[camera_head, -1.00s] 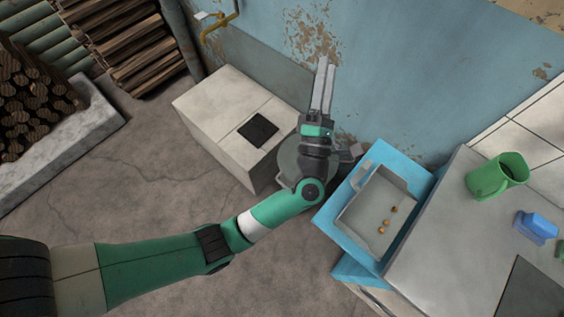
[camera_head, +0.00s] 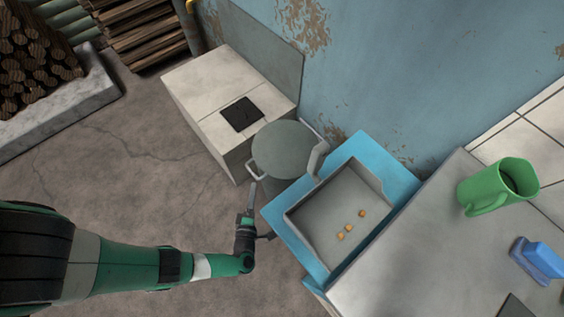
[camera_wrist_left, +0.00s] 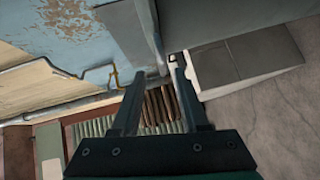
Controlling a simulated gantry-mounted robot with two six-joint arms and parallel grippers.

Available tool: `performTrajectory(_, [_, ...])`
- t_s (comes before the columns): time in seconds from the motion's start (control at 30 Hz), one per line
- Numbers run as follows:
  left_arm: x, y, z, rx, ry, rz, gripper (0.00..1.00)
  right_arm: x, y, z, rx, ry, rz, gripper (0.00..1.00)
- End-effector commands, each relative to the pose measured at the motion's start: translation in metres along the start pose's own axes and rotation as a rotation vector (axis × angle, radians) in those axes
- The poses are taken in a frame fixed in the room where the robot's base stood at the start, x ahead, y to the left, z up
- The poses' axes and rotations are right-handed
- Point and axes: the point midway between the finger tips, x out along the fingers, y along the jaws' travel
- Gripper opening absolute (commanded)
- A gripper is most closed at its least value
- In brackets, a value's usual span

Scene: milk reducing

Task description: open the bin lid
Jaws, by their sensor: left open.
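The bin stands between the pale block and the blue cabinet in the head view. Its round grey lid (camera_head: 284,150) looks closed, and a light handle (camera_head: 256,171) sticks out at its left rim. My left gripper (camera_head: 251,186) is just below that handle, fingers pointing up the picture; whether they touch it cannot be told. In the left wrist view, the gripper (camera_wrist_left: 159,78) shows two fingers spread with nothing between them. A large grey surface close above right there may be the bin. My right gripper is not in view.
A pale block (camera_head: 195,95) with a dark square stands left of the bin. Right of it, a grey tray (camera_head: 305,222) with several small orange pieces rests on a blue surface. A green mug (camera_head: 490,190) stands on the counter.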

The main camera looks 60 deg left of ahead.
Motion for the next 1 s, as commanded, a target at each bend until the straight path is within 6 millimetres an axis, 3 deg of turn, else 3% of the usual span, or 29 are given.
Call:
performTrajectory(0.2, [0.001,-0.002,-0.002,0.004,0.001,-0.001,0.44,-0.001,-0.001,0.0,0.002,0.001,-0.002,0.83])
performTrajectory(0.37, [0.014,-0.003,-0.002,0.0,0.006,-0.001,0.44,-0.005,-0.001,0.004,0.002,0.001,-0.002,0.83])
performTrajectory(0.8, [0.098,-0.004,-0.001,0.0,0.005,0.0,0.44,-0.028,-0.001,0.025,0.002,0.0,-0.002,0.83])
performTrajectory(1.0, [0.115,-0.002,-0.001,0.002,0.001,0.0,0.44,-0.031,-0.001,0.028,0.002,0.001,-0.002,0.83])
